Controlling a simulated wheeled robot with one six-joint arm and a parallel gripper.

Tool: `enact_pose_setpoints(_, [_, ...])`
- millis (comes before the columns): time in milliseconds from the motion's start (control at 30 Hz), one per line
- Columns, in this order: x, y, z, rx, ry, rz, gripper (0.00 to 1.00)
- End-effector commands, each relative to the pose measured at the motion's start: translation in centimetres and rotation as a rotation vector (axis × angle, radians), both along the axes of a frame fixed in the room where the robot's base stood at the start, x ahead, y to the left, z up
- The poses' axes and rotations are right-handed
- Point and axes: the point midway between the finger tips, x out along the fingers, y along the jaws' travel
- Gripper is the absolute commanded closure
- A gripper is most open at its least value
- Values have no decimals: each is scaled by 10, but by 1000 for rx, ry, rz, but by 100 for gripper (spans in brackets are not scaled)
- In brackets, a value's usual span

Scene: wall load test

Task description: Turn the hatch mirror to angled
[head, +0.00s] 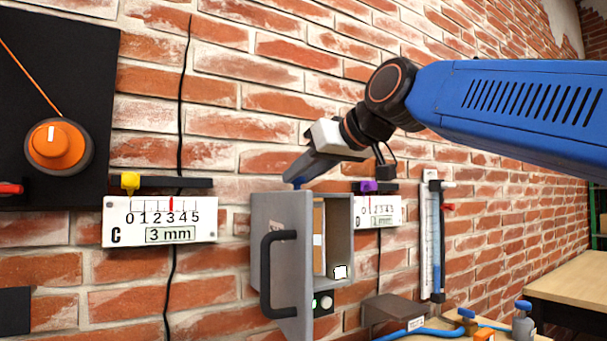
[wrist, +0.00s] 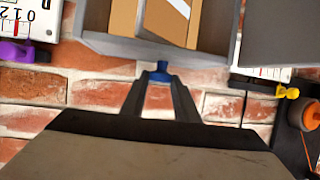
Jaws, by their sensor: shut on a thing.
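The hatch is a grey wall box (head: 339,214) with its door (head: 282,220) swung open; a black handle (head: 267,270) is on the door. A blue knob (wrist: 157,72) sticks out of the box's top. My gripper (wrist: 158,79) is shut on this knob, with one finger on each side. In the head view, my gripper (head: 296,178) reaches the box top from the upper right. Inside the box are a brown panel (head: 319,228) with a pale strip and a small bright patch (head: 340,271). The mirror's face and exact angle cannot be made out.
Gauge C (head: 160,220) with a yellow slider hangs left of the box. Gauge D (head: 380,210) with a purple slider is close on its right. An orange dial (head: 57,146) sits on a black panel at far left. A wooden table (head: 570,281) stands at right.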

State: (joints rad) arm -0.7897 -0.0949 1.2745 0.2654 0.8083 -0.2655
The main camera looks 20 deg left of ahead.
Motion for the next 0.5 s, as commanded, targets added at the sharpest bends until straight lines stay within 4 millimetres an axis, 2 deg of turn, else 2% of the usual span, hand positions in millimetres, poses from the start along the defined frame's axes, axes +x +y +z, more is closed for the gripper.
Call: enact_pose_setpoints(500, [-1,0,0,-1,1,-47,95])
